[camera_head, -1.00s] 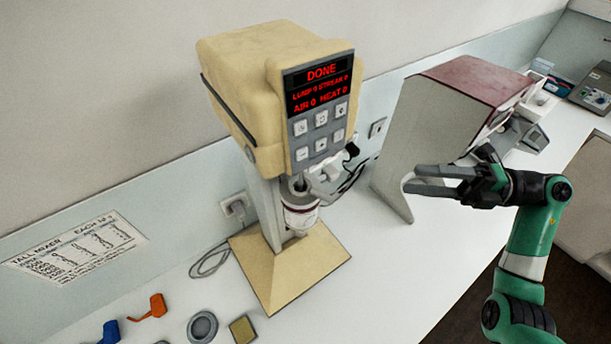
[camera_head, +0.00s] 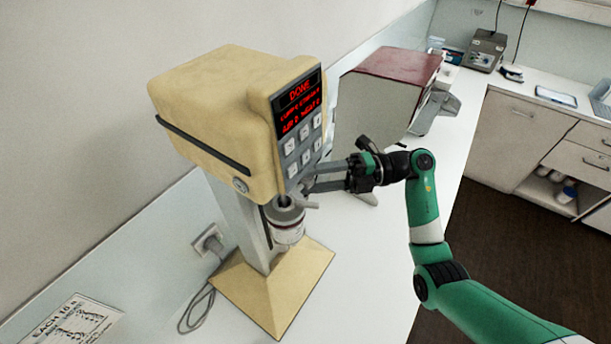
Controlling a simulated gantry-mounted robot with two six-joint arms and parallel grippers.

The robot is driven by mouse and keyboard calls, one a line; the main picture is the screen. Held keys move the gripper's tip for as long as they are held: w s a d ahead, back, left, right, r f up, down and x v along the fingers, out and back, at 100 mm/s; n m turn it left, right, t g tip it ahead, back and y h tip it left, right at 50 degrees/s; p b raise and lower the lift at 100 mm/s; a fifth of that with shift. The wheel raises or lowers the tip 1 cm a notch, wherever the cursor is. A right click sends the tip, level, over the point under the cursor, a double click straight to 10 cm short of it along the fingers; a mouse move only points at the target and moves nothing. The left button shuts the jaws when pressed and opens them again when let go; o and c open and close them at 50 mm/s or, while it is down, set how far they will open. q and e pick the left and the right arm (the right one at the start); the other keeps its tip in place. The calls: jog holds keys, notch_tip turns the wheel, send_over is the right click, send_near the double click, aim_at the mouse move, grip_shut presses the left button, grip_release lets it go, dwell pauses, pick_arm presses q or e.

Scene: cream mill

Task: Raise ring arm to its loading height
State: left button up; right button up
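The cream-coloured mixer (camera_head: 215,110) stands on its tan base (camera_head: 295,280), its panel reading DONE in red. Below its head, the grey ring arm (camera_head: 285,212) surrounds a pale jar (camera_head: 287,235) with a dark red band. A small grey handle (camera_head: 308,203) sticks out to the right of the ring. My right gripper (camera_head: 308,178) comes in from the right, its two fingers apart with nothing seen between them. The fingertips are just above the handle and beside the panel's lower edge; whether they touch anything is unclear. My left gripper is out of view.
A grey machine with a dark red top (camera_head: 400,65) stands behind my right gripper, close to it. A wall socket with a plug (camera_head: 208,242) and a loose cable are left of the mixer. A printed sheet (camera_head: 75,322) lies at lower left. The counter front is clear.

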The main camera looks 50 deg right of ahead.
jog(key=shift+w+a, duration=0.3)
jog(key=shift+a, duration=0.1)
grip_shut()
jog(key=shift+r, duration=0.1)
dwell(1.1)
